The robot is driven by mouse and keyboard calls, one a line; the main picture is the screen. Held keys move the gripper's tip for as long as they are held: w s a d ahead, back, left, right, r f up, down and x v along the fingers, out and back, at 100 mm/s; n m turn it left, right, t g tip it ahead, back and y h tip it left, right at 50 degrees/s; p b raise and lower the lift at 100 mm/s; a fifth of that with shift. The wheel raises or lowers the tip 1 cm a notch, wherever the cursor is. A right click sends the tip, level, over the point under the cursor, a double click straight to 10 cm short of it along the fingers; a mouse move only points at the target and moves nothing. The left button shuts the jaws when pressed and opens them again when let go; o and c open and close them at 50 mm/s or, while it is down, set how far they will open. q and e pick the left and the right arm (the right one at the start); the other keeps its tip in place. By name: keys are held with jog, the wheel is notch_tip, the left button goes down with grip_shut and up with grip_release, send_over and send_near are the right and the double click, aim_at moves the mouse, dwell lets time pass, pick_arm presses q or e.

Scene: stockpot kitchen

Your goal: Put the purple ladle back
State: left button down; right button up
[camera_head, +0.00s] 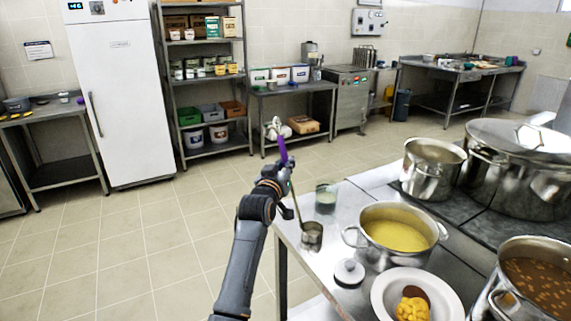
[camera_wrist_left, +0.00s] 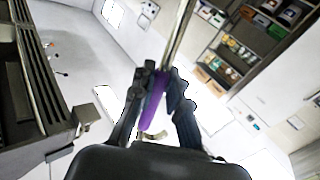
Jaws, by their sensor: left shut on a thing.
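The purple ladle has a purple handle (camera_head: 282,148) and a thin metal shaft. My left gripper (camera_head: 280,178) is shut on the handle, which sticks up above the fingers. The shaft runs down to a metal bowl (camera_head: 311,236) that shows over the near left corner of the steel counter (camera_head: 345,205); I cannot tell whether it touches the counter. In the left wrist view the purple handle (camera_wrist_left: 153,103) lies between the two dark fingers of my left gripper (camera_wrist_left: 158,95), with the shaft going up out of frame. My right gripper is not in view.
A pot of yellow soup (camera_head: 398,236), a glass (camera_head: 326,197), a small lid (camera_head: 348,272) and a white plate (camera_head: 380,290) crowd the counter. A pot of brown stew (camera_head: 540,272) and larger steel pots (camera_head: 433,170) stand right. The tiled floor at left is clear.

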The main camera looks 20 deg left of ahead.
pick_arm(q)
jog(key=shift+f, duration=0.1)
jog(key=c, duration=1.3)
grip_release()
jog(key=shift+c, duration=0.2)
jog(key=s+d+b, duration=0.1)
jog(key=s, duration=1.1)
jog(key=shift+d, duration=0.3)
